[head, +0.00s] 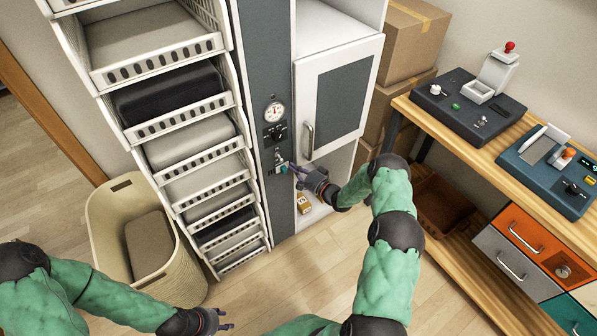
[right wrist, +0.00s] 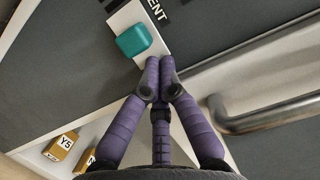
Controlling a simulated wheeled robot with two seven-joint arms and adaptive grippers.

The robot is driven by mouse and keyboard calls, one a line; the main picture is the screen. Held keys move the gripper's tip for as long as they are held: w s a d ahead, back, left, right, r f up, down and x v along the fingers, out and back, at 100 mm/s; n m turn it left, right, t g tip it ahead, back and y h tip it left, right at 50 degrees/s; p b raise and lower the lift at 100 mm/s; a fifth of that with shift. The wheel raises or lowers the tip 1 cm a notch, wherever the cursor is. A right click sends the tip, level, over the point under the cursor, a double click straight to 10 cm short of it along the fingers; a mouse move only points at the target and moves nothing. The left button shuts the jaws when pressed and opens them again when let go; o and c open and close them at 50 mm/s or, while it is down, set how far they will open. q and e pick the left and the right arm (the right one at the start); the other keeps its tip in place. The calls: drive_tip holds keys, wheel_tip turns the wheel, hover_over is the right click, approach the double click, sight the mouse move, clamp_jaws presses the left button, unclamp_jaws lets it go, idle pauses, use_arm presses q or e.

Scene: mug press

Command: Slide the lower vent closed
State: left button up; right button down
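In the head view the teal knob (head: 284,169) sits low on the dark grey panel, below a gauge and a dial. My right gripper (right wrist: 160,62) has its purple fingers together, with the tips just right of and below the knob. Nothing shows between them, and I cannot tell whether they touch the knob. My left gripper (head: 222,321) is low in the head view, empty, with its fingers spread.
A white cabinet door with a metal handle (right wrist: 275,112) is close to the right of my right gripper. Racked bins (head: 190,115) and a laundry basket (head: 117,218) stand left. A wooden workbench (head: 455,140) stands right.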

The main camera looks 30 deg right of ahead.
sight(284, 171)
drive_tip(key=a, duration=0.4)
drive_tip(key=shift+s+a, duration=0.15)
drive_tip(key=shift+s, duration=0.05)
use_arm(q)
drive_tip(key=shift+r, duration=0.25)
